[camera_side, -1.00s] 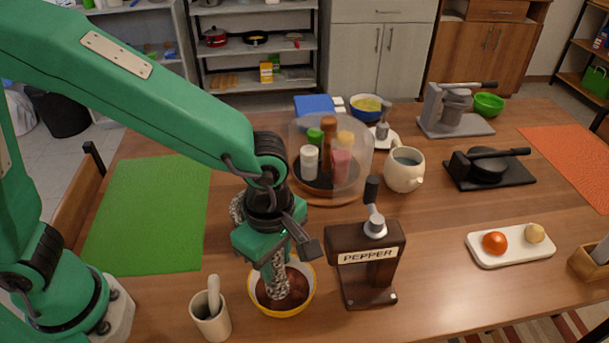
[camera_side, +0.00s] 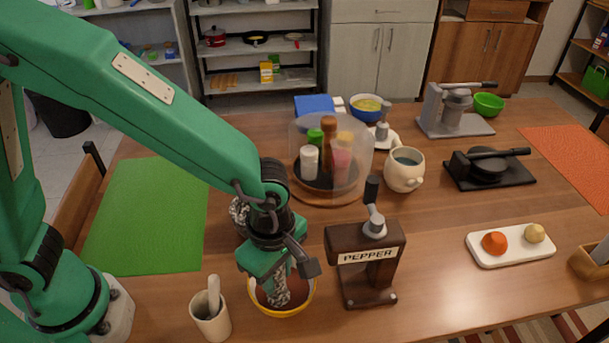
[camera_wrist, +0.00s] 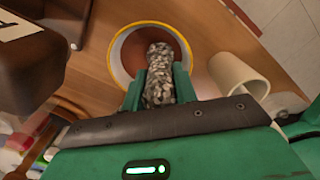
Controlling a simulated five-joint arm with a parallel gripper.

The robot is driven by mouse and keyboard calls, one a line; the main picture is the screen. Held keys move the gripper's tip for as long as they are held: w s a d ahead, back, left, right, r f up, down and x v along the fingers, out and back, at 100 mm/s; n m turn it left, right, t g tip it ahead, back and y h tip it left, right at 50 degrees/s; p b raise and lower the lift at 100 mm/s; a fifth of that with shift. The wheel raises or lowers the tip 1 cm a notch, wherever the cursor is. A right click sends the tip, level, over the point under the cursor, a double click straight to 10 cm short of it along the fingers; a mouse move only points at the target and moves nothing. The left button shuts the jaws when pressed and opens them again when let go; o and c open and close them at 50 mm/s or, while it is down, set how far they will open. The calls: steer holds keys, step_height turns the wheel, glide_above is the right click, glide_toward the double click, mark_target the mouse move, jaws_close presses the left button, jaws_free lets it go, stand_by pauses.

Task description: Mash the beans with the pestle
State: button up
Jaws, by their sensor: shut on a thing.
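My gripper (camera_side: 274,272) is shut on a grey speckled pestle (camera_side: 281,291), which points down into a yellow-rimmed bowl (camera_side: 284,313). In the wrist view, the pestle (camera_wrist: 159,70) sits between the green fingers of my gripper (camera_wrist: 160,84), and its far end is over or in the bowl (camera_wrist: 113,70). The reddish-brown beans (camera_wrist: 136,54) form a dark mass in the bowl; single beans are too small to make out. I cannot tell whether the pestle tip presses on them.
A brown pepper grinder stand (camera_side: 365,262) is close to the bowl's right. A white cup with a pale stick (camera_side: 211,318) is at its left. A speckled object (camera_side: 238,212) is partly hidden behind my wrist. A clear-domed spice carousel (camera_side: 331,160) stands behind.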

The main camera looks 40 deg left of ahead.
steer(key=shift+r, duration=2.3)
steer(key=shift+r, duration=0.1)
steer(key=shift+r, duration=2.2)
steer(key=shift+r, duration=2.5)
